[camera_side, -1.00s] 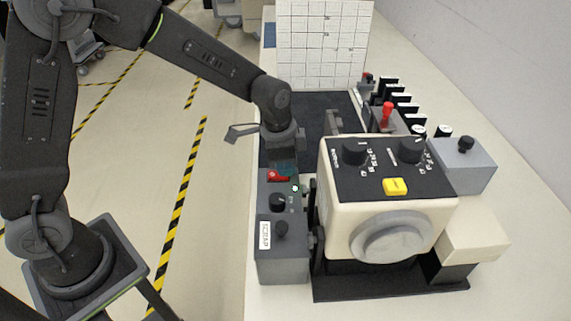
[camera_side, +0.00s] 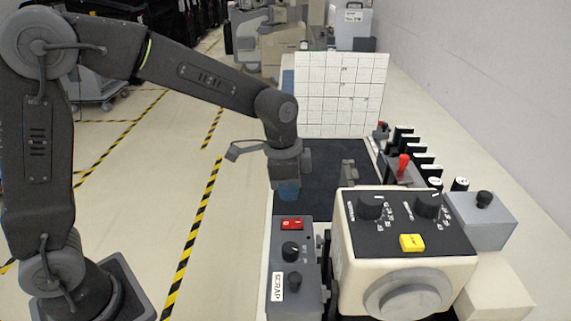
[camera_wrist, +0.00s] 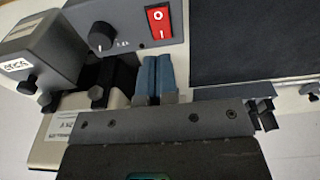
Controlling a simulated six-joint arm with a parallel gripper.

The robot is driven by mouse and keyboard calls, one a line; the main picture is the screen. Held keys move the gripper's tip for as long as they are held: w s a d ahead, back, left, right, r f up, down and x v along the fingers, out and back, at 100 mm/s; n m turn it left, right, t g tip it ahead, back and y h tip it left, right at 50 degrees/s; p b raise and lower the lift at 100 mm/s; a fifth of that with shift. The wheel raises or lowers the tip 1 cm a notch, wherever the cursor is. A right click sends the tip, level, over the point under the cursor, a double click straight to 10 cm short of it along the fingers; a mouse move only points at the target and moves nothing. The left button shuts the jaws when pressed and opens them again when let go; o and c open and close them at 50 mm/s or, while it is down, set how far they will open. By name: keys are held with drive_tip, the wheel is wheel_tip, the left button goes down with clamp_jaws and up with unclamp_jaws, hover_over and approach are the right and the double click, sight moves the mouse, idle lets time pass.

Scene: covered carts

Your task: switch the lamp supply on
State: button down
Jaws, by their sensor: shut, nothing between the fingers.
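The lamp supply is a dark grey box (camera_side: 311,262) with a red rocker switch (camera_side: 292,223) and a black knob (camera_side: 291,249). In the wrist view the rocker (camera_wrist: 159,22) is marked O and I; I cannot tell which side is pressed in. A small indicator (camera_side: 308,238) beside the switch looks dark. My gripper (camera_side: 288,190) hangs just behind and above the switch in the side view, apart from it. In the wrist view its two blue fingers (camera_wrist: 159,62) are shut together and empty, below the rocker in the picture.
A cream machine (camera_side: 350,240) with knobs and a yellow button (camera_side: 412,243) stands close to the right. A grey SCRAP box (camera_side: 294,288) stands in front of the supply.

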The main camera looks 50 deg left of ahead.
wheel_tip(320, 180, up, 7)
hover_over(300, 222)
drive_tip(key=s+a, duration=0.2)
drive_tip(key=shift+s+a, duration=0.2)
drive_tip(key=shift+w+d+r, duration=0.1)
drive_tip(key=shift+w+d, duration=0.4)
drive_tip(key=shift+w, duration=0.05)
drive_tip(key=f, duration=0.9)
drive_tip(key=w+d+f, duration=0.1)
drive_tip(key=f, duration=0.4)
drive_tip(key=shift+d, duration=0.1)
